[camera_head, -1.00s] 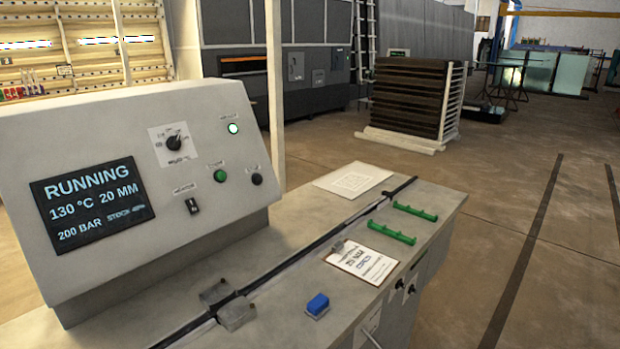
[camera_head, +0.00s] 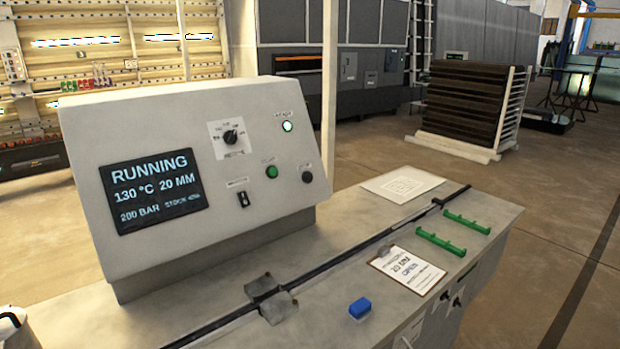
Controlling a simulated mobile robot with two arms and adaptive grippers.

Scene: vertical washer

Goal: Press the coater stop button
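The grey control console (camera_head: 190,115) stands at the left of the bench. Its dark screen (camera_head: 155,190) reads RUNNING, 130 °C, 20 MM, 200 BAR. On its sloped face are a green button (camera_head: 272,172), a black round button (camera_head: 306,177), a lit indicator (camera_head: 287,126), a rotary knob (camera_head: 230,137) and a small black switch (camera_head: 243,199). The button labels are too small to read surely, so I cannot tell which is the stop button. A white rounded part shows at the lower left edge, perhaps of my arm. Neither gripper is in view.
Open floor lies right of the bench. A stacked rack (camera_head: 467,103) stands behind.

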